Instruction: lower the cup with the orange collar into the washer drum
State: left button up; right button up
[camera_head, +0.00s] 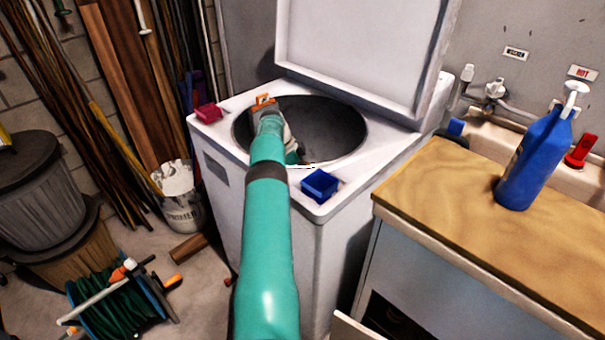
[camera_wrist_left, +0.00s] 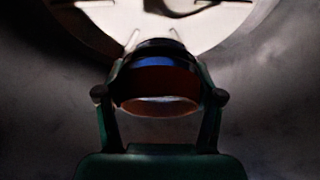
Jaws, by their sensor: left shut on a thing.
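The washer (camera_head: 262,215) stands with its lid raised, and its round drum opening (camera_head: 335,125) is dark inside. In the left wrist view my left gripper (camera_wrist_left: 158,84) is shut on the cup with the orange collar (camera_wrist_left: 158,86), one finger on each side. The collar looks dark orange in the shade, with a blue part of the cup beyond it. Dim drum wall (camera_wrist_left: 270,90) surrounds it. My right gripper is not in view.
A wooden counter (camera_head: 450,200) with a blue bottle (camera_head: 535,160) is at right. A pale round surface (camera_wrist_left: 215,25) lies beyond the cup.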

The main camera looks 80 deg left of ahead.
pick_arm(q)
jog(key=o, duration=1)
jog(key=shift+h, duration=0.4)
jog(key=f, duration=0.2)
jog(key=d+f, duration=0.1)
jog(key=f, duration=0.2)
jog(key=shift+s+d+f, duration=0.25)
jog(key=shift+s+f, duration=0.05)
jog(key=shift+f, duration=0.1)
jog(key=shift+r, duration=0.15)
jog(key=shift+y, duration=0.4)
jog(key=v, duration=0.4)
jog(key=w+v, duration=0.1)
jog(key=v, duration=0.3)
jog(key=w+a+r+v, duration=0.1)
jog(key=v, duration=0.3)
jog(key=shift+w+a+r+p, duration=0.1)
jog(key=shift+a+r+p, duration=0.05)
jog(key=shift+r+p, duration=0.25)
